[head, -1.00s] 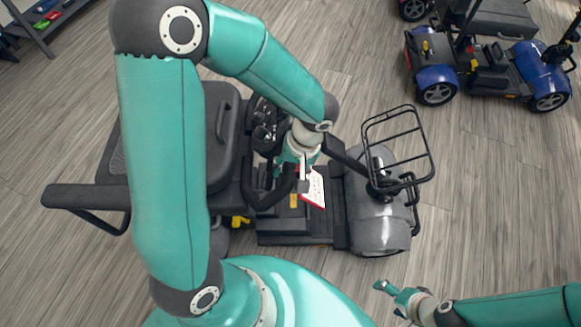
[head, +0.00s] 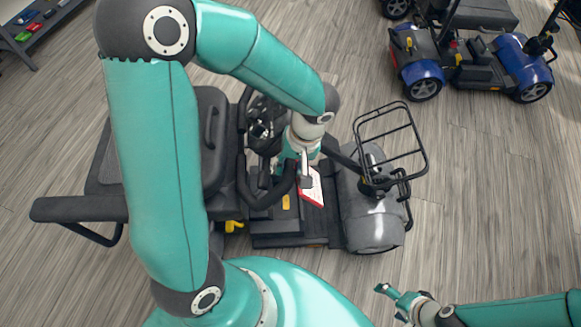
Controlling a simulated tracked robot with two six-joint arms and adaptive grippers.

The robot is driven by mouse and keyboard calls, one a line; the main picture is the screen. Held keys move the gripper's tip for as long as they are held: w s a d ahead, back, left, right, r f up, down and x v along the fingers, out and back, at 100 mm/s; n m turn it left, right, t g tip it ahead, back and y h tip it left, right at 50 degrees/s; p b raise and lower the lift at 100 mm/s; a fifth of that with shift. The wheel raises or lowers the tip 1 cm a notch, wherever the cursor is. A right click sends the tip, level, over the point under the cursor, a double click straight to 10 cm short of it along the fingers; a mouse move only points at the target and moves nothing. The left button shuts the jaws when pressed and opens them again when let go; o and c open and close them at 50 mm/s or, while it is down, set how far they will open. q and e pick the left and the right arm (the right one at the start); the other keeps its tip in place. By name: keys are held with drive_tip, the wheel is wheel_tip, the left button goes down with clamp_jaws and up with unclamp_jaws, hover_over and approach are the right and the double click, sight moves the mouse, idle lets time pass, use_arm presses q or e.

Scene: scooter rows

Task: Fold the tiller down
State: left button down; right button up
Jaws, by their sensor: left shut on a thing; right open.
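The grey scooter (head: 372,225) stands in front of me, its seat on the left and its front end with a wire basket (head: 392,135) on the right. Its dark tiller (head: 343,158) leans back from the front end toward the seat, with the looped handlebar (head: 262,200) close to the seat's front edge. My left gripper (head: 305,182) is over the handlebar end of the tiller and shut on it; my own wrist hides part of the grip. My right gripper (head: 388,292) is open and empty, low in the picture, apart from the scooter.
A red-edged white card (head: 312,187) shows by the tiller above the footwell. The black seat (head: 212,150) and its armrest (head: 80,209) are beside my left arm. A blue scooter (head: 470,60) stands at the upper right. Wooden floor on the right is clear.

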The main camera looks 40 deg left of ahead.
use_arm(q)
drive_tip(key=shift+w, duration=0.15)
drive_tip(key=c, duration=0.9)
unclamp_jaws()
drive_tip(key=shift+o, duration=0.4)
drive_tip(key=shift+r, duration=0.1)
drive_tip(key=v, duration=1.1)
drive_tip(key=shift+r, duration=0.4)
drive_tip(key=shift+d, duration=0.1)
